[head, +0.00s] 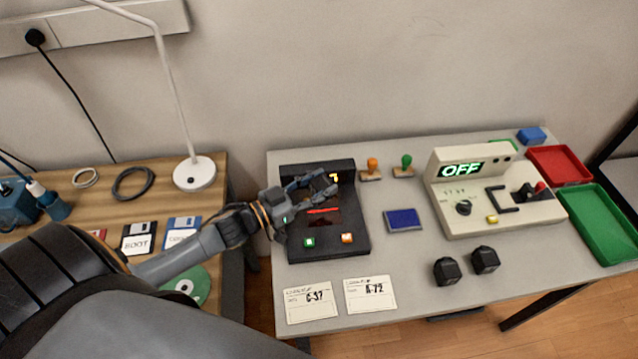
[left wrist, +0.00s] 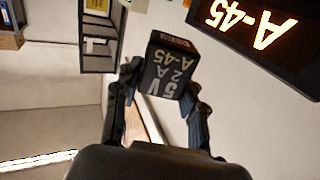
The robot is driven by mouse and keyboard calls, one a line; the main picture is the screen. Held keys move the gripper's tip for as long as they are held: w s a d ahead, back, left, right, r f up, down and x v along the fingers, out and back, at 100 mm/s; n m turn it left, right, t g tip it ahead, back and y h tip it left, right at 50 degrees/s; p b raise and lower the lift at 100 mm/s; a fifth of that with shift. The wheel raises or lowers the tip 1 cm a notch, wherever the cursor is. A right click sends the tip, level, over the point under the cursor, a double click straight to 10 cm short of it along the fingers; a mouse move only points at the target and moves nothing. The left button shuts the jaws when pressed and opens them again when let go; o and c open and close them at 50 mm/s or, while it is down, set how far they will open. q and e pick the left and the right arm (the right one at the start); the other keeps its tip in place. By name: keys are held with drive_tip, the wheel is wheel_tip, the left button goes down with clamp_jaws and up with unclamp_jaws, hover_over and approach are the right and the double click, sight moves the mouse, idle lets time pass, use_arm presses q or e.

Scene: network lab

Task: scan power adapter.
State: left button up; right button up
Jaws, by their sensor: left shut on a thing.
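My left gripper (head: 318,187) is over the black scanner (head: 350,238). In the left wrist view its fingers (left wrist: 160,105) are shut on a dark power adapter (left wrist: 168,72) marked 5V, 2A and A-45. In the head view the held adapter is hard to make out against the dark scanner. The scanner's screen (left wrist: 250,25) reads A-45 in orange in the left wrist view and is mostly hidden by the gripper in the head view. A red line shows on the scanner bed below the gripper. Two more black adapters (head: 447,270) (head: 485,260) stand on the table. My right gripper is out of view.
Two cards (head: 311,304) (head: 370,294), C-37 and A-72, lie before the scanner. A beige tester (head: 490,215) reading OFF, a blue pad (head: 402,220), stamps (head: 403,167), a green tray (head: 598,222) and a red tray (head: 560,165) stand to its right.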

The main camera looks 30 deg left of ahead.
use_arm(q)
drive_tip(key=shift+f+b, duration=0.55)
drive_tip(key=shift+f, duration=0.4)
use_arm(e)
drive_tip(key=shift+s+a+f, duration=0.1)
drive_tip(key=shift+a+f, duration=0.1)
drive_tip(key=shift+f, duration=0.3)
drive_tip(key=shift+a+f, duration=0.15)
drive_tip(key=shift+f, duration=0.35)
use_arm(q)
drive_tip(key=shift+r, duration=0.1)
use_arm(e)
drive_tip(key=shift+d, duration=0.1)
use_arm(q)
drive_tip(key=shift+r+p, duration=0.35)
drive_tip(key=shift+p, duration=0.1)
wheel_tip(320, 180, up, 5)
drive_tip(key=p, duration=0.5)
drive_tip(key=shift+r, duration=0.2)
drive_tip(key=shift+f, duration=0.1)
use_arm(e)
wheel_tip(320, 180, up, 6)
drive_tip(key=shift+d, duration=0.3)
